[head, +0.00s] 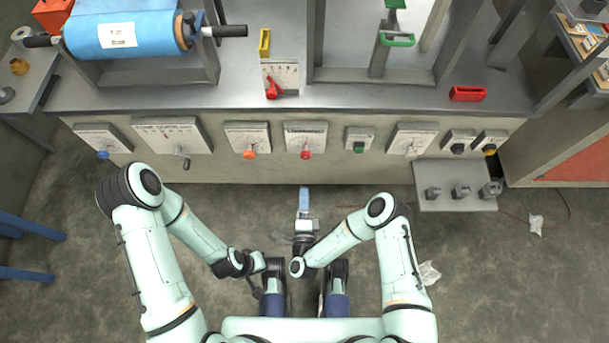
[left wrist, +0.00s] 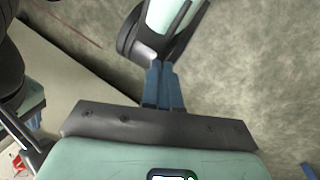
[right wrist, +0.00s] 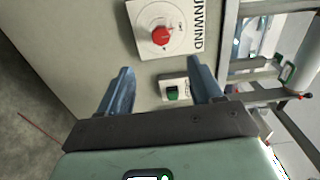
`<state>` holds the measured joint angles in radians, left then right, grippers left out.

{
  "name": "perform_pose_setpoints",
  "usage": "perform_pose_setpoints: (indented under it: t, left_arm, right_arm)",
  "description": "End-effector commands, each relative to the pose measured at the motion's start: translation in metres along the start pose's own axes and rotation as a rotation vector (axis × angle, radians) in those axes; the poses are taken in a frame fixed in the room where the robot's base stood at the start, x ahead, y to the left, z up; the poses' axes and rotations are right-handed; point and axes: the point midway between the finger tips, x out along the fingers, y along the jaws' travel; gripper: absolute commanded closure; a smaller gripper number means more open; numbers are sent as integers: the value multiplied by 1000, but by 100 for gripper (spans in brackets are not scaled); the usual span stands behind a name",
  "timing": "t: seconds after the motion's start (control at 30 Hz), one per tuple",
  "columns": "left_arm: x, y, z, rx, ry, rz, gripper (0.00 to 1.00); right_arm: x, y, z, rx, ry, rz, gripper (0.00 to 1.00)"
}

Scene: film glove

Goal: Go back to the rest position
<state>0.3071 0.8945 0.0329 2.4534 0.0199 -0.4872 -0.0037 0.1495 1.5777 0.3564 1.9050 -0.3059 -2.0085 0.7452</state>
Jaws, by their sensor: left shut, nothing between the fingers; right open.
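My right gripper (head: 304,190) reaches forward at the middle of the head view, in front of the machine's front panel. In the right wrist view its two blue fingers (right wrist: 160,78) are spread apart with nothing between them. Beyond them are a red knob (right wrist: 161,36) on a dial plate marked UNWIND and a green button (right wrist: 172,93); neither sits in its grip. My left gripper's blue fingers (left wrist: 164,84) are together and empty in the left wrist view, with grey floor and one of my own links beyond. In the head view the left gripper is low and mostly hidden near my body.
The grey machine panel (head: 230,170) spans the front, with several knobs and dials. A blue film roll (head: 120,35) lies on top at left. A grey shelf with posts (head: 455,203) juts out at right. Blue bars (head: 30,275) show at far left.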

Motion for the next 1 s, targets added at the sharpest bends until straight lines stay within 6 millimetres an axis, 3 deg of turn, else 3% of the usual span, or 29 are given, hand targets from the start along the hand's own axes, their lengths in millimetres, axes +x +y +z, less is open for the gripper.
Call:
perform_pose_setpoints:
  t: [0.33, 0.47, 0.57, 0.67, 0.77, 0.9, 1.0]
  left_arm:
    - [-6, 2, 1, 0, -2, 0, 100]
    - [-28, 8, 8, 2, -18, 0, 100]
    - [-52, 14, 16, 3, -43, 0, 100]
    - [-76, 21, 23, 4, -71, -2, 100]
    - [-97, 28, 30, 6, -101, -4, 100]
    - [-124, 37, 34, 8, -132, -4, 100]
    - [-138, 43, 36, 10, -149, -5, 100]
  right_arm:
    - [2, -3, -1, -28, -25, 27, 35]
    - [1, -9, -4, -163, -147, 160, 35]
    - [-12, -9, -15, -331, -307, 338, 35]
    - [-41, -7, -35, -492, -489, 542, 35]
    - [-83, -13, -62, -612, -677, 745, 35]
    - [-148, -39, -100, -687, -920, 990, 35]
    - [-185, -62, -117, -686, -1054, 1108, 35]
